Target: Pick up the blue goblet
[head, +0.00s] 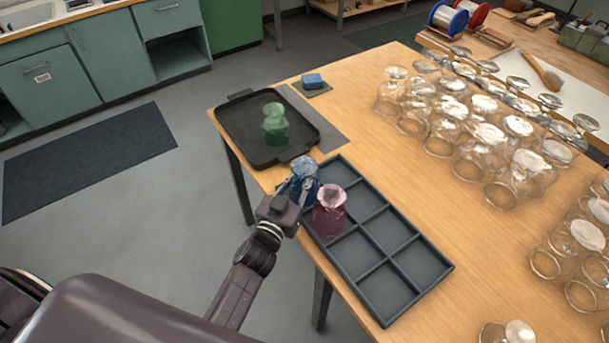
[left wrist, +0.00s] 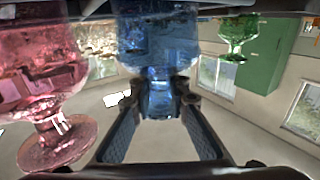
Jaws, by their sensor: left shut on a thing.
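The blue goblet (head: 304,184) is at the near left end of the grey divided tray (head: 437,268), bowl down and foot up. My left gripper (head: 292,206) is shut on it. In the left wrist view the blue goblet (left wrist: 160,95) sits between my two fingers (left wrist: 160,106), its stem low between them. I cannot tell whether its rim still touches the tray. A pink goblet (head: 329,217) stands upside down in the tray, close to the right of the blue one. It also shows large at the left of the left wrist view (left wrist: 50,105). My right gripper is not in view.
A green goblet (head: 275,128) stands upside down on a black tray (head: 243,116) behind. Several clear glasses (head: 455,115) stand upside down on the table's right. The tray's other compartments look empty.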

